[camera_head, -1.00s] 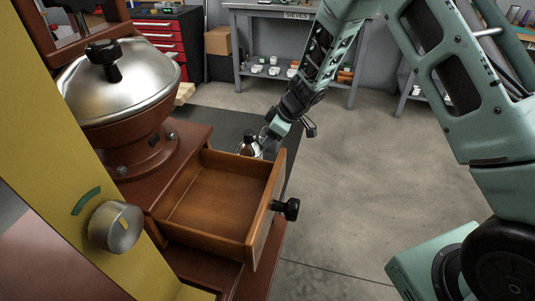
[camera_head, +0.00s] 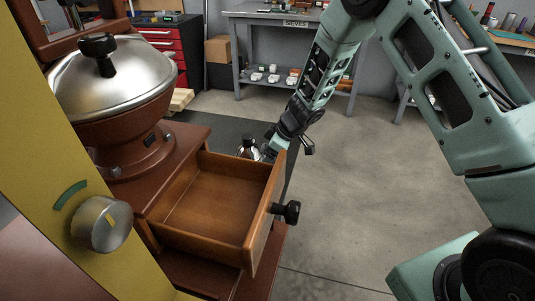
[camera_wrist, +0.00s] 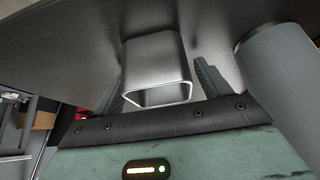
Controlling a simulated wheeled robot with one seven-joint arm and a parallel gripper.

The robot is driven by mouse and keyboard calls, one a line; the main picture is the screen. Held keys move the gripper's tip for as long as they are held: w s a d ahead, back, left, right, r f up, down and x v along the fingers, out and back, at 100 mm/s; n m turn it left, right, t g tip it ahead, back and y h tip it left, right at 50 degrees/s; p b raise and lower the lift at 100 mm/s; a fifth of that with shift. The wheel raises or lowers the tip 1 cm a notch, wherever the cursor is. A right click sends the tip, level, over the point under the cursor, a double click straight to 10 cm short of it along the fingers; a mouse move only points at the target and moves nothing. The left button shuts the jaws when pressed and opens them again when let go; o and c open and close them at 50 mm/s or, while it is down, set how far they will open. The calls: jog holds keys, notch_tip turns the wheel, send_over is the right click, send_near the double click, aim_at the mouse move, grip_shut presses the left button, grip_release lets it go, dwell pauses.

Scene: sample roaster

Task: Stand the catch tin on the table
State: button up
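A metal tin (camera_wrist: 155,65), apparently the catch tin, shows in the wrist view as a rounded rectangular piece with an open end facing the camera. My gripper (camera_wrist: 158,78) has one dark finger on each side of it. A narrow gap shows at the right finger, so the fingers look open around the tin rather than pressed on it. In the head view my gripper (camera_head: 269,150) is low behind the open drawer, and the drawer front partly hides it. The tin cannot be made out there. The dark table (camera_head: 222,135) lies around it.
A shiny bottle with a dark top (camera_head: 249,147) stands beside my gripper. A grey cylinder (camera_wrist: 285,75) is close on the right in the wrist view. The empty wooden drawer (camera_head: 268,215) juts out from the brown roaster (camera_head: 120,150). Open floor (camera_head: 370,190) lies to the right.

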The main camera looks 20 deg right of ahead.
jog(key=shift+r, duration=0.1)
jog(key=p+v, duration=0.3)
jog(key=v, duration=0.9)
jog(key=shift+p, duration=0.3)
